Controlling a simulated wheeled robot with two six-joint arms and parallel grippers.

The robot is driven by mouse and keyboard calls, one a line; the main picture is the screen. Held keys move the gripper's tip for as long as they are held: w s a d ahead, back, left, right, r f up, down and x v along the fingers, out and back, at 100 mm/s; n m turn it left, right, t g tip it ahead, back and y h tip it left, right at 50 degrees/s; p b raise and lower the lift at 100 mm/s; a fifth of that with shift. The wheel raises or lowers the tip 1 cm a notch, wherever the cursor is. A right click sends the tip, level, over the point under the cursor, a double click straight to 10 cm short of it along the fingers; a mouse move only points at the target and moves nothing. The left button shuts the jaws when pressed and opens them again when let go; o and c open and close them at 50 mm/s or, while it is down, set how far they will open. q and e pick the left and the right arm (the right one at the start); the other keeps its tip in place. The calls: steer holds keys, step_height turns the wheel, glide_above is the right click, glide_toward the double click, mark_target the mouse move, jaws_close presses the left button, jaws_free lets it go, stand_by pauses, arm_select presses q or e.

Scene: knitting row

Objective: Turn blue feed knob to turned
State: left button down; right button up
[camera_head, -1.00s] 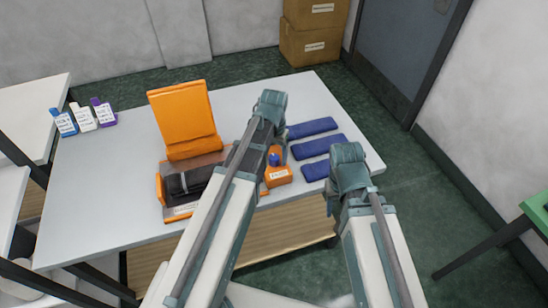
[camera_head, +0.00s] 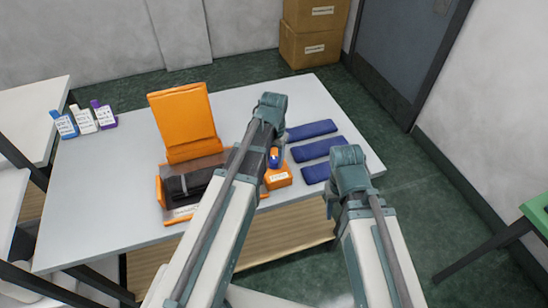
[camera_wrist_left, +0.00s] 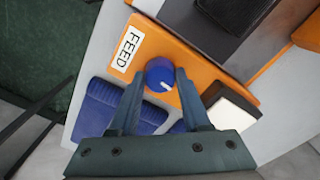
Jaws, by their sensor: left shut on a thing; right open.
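The blue feed knob (camera_wrist_left: 158,72) stands on an orange panel with a white FEED label (camera_wrist_left: 128,49) in the left wrist view. A short white line shows on the knob's top, towards its lower right. In the head view the knob (camera_head: 274,158) shows small beside my left arm, above the orange FEED box (camera_head: 279,178). My left gripper (camera_wrist_left: 161,77) is shut on the knob, one finger on each side. My right gripper (camera_head: 332,202) hangs near the table's front right edge, empty; its fingertips are mostly hidden by its arm.
Several blue pads (camera_head: 317,149) lie right of the knob. An orange machine with an upright panel (camera_head: 184,120) and a dark roll (camera_head: 188,184) stands left. Several small bottles (camera_head: 83,119) stand at the back left. The grey table (camera_head: 110,185) is clear between.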

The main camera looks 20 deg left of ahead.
arm_select(q)
steer(key=m, duration=1.2)
steer(key=shift+m, duration=2.2)
steer(key=shift+c, duration=1.8)
jaws_free()
steer(key=shift+r, duration=0.1)
